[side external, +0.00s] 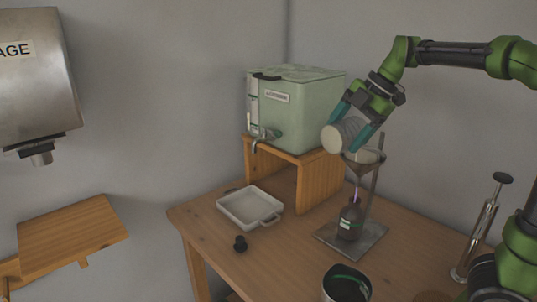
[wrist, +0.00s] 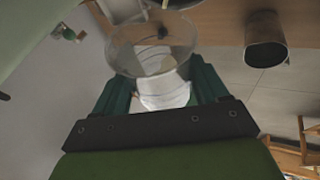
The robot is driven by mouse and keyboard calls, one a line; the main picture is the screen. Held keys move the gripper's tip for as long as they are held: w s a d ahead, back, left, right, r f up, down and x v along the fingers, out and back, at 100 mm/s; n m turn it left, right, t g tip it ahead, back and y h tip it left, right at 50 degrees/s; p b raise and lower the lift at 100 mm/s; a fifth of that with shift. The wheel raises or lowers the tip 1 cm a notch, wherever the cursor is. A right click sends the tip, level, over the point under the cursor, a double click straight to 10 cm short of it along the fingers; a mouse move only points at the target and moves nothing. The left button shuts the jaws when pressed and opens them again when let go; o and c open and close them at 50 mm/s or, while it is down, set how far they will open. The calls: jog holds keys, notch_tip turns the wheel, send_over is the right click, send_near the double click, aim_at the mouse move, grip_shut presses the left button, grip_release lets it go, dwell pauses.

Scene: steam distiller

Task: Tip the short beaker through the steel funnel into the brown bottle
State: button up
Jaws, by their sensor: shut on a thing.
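My gripper (side external: 352,136) is shut on the short beaker (side external: 336,139), with its two teal fingers on either side of it. The beaker is tipped well over on its side, just above the steel funnel (side external: 362,160). The funnel sits in a stand over the brown bottle (side external: 350,220), which stands upright on the stand's base plate. A thin purple streak (side external: 357,192) shows between the funnel and the bottle's neck. In the wrist view the clear beaker (wrist: 150,50) lies between the fingers, with whitish matter inside it. The bottle's inside cannot be made out.
A pale green tank (side external: 305,112) with a tap stands on a wooden riser (side external: 318,181) behind. A dark open container (side external: 346,285) is in front, and a metal plunger device (side external: 480,230) stands right.

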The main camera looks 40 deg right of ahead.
aim_at(335, 143)
jog(key=a+h, duration=0.1)
jog(key=a+f+h, duration=0.1)
jog(key=shift+w+a+f+n+h, duration=0.1)
jog(key=shift+w+a+n+h, duration=0.05)
jog(key=shift+a+n+h, duration=0.2)
jog(key=shift+w+a+f+g+h, duration=0.1)
jog(key=shift+a+f+g+h, duration=0.15)
jog(key=shift+h, duration=0.3)
jog(key=shift+a+f+g+h, duration=0.1)
jog(key=shift+f+g+h, duration=0.05)
jog(key=shift+f+h, duration=0.3)
jog(key=f+h+b, duration=0.1)
jog(key=h, duration=0.1)
jog(key=a+f+n+h+b, duration=0.1)
jog(key=h, duration=0.1)
jog(key=shift+f+g+h, duration=0.25)
jog(key=shift+f+g, duration=0.05)
jog(key=a+f+n+h+b, duration=0.1)
jog(key=a+f+h+b, duration=0.2)
jog(key=h, duration=0.4)
jog(key=shift+w+a+f+n, duration=0.4)
jog(key=shift+a+f, duration=0.15)
jog(key=shift+a, duration=0.35)
jog(key=shift+h, duration=0.3)
dwell(2.7)
